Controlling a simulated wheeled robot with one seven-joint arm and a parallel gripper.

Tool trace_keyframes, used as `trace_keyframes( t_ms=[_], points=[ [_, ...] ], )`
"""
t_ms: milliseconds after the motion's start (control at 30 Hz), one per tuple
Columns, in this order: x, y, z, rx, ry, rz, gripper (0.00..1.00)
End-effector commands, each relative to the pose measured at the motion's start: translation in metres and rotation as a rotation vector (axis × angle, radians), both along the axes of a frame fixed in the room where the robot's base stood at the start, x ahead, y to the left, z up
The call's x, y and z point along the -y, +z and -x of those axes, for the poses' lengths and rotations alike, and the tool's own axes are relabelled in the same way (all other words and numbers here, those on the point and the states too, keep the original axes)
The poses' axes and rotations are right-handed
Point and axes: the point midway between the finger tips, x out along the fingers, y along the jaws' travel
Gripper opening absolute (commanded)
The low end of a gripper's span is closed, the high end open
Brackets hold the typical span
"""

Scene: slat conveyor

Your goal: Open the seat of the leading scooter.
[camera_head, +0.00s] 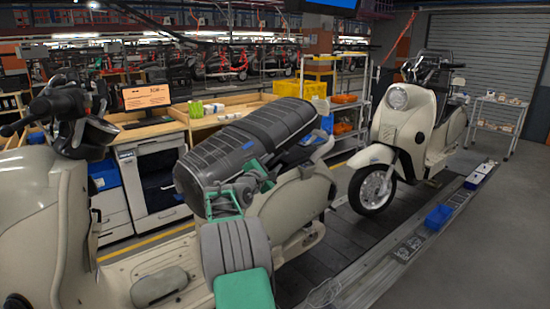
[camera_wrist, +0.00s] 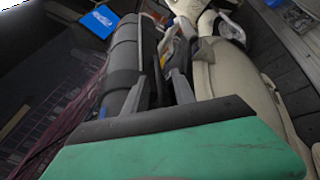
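The near scooter (camera_head: 130,262) is cream and stands at the left, its handlebars to the left; I take it as the leading one. Its dark ribbed seat (camera_head: 228,152) looks raised and tilted above the cream rear body (camera_head: 292,212). In the wrist view the seat (camera_wrist: 122,62) is at the left and the cream body (camera_wrist: 228,72) at the right. My gripper (camera_head: 247,180) is at the seat's near side, beside the gap between seat and body. Its fingers (camera_wrist: 162,75) look apart, with a dark strip between them. Whether they touch the seat is unclear.
A second cream scooter (camera_head: 408,118) stands behind at the right on the slat conveyor. A blue bin (camera_head: 438,217) lies on the conveyor's side rail. A wooden workbench (camera_head: 160,127) with a monitor (camera_head: 147,96) stands beyond the near scooter.

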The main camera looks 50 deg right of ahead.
Motion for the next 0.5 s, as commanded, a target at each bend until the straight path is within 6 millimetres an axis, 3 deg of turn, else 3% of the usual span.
trace_keyframes(
  t_ms=[167, 400, 500],
  points=[
    [0.020, 0.001, -0.006, 0.002, 0.001, -0.001, 0.32],
    [0.022, 0.001, -0.007, 0.002, 0.002, -0.001, 0.32],
    [0.022, 0.000, -0.007, 0.002, 0.002, -0.001, 0.25]
  ],
)
